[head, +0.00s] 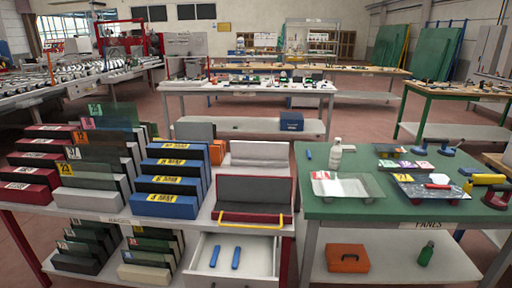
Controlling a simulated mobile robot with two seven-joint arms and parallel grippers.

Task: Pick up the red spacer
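A small red bar (438,186), which looks like the red spacer, lies on a dark speckled pane (418,194) on the right part of the green table (335,208). It is small in the picture, so I cannot make out its exact shape. Neither of my grippers shows in the head view.
A clear pane (345,188), a white bottle (335,154) and a small blue bar (309,155) are on the green table. Yellow-handled (489,179) and red-handled tools stand at its right. An open drawer (258,263) at left holds two blue bars (236,257).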

